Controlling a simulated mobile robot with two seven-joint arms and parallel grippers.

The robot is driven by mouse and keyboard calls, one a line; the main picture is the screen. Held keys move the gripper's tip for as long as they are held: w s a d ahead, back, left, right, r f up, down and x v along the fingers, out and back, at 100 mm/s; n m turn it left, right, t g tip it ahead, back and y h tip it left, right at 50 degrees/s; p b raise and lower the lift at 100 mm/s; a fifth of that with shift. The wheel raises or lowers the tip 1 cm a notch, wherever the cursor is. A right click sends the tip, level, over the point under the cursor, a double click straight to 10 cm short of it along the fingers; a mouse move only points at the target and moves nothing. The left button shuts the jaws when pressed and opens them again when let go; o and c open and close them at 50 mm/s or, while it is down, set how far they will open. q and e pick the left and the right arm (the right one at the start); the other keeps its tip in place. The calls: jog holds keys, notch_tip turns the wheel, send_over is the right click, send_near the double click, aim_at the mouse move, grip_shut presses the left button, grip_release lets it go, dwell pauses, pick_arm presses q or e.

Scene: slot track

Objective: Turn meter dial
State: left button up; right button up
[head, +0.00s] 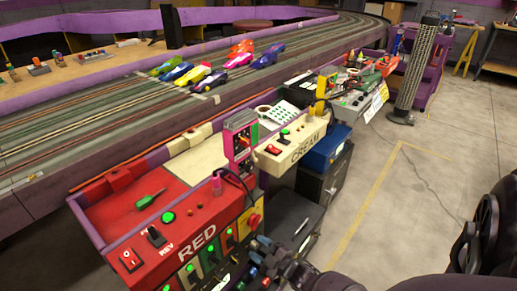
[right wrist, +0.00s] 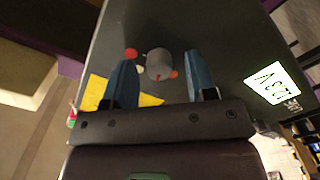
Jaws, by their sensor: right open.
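In the right wrist view, a round grey dial (right wrist: 158,64) sits on the dark grey face of the meter (right wrist: 215,30). A lit display (right wrist: 272,83) with dark digits lies to the right of the dial. My right gripper (right wrist: 160,82) is open, with one blue finger on each side of the dial and visible gaps between fingers and dial. Whether the fingertips reach the dial's depth I cannot tell. In the head view, my right gripper (head: 262,262) is low in the middle, beside the red control box. I cannot make out the meter's dial there. My left gripper is not in view.
A red control box (head: 185,240) marked RED, with switches and green lights, stands left of the gripper. A cream box (head: 295,145) stands behind. Coloured slot cars (head: 205,72) sit on the track. Open floor (head: 400,215) lies to the right.

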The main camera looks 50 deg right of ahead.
jog(key=shift+w, duration=0.1)
jog(key=c, duration=0.9)
jog(key=shift+m, duration=0.3)
jog(key=m, duration=0.3)
jog(key=shift+m, duration=2.6)
jog(key=o, duration=0.9)
